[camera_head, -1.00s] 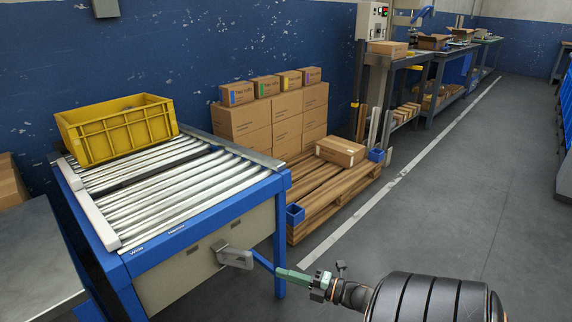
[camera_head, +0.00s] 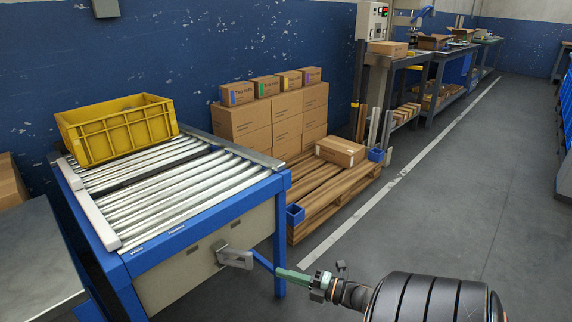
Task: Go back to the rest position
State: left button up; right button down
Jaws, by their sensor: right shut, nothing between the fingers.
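My right gripper (camera_head: 283,273) shows at the bottom centre, with green fingers on a dark wrist, and my black arm comes in from the lower right. Its fingers are together and empty, pointing left toward the front of the roller table. The fingertips lie beside the end of a thin blue bar (camera_head: 262,261) in the picture. I cannot tell whether they touch it. My left gripper is out of view.
A blue-framed roller table (camera_head: 200,222) fills the left, bearing a yellow crate (camera_head: 120,135). A grey bracket (camera_head: 236,258) juts from its front. A pallet (camera_head: 325,205) with stacked cartons (camera_head: 243,122) stands behind. Grey floor (camera_head: 440,200) is open to the right.

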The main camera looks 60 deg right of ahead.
dwell(0.9)
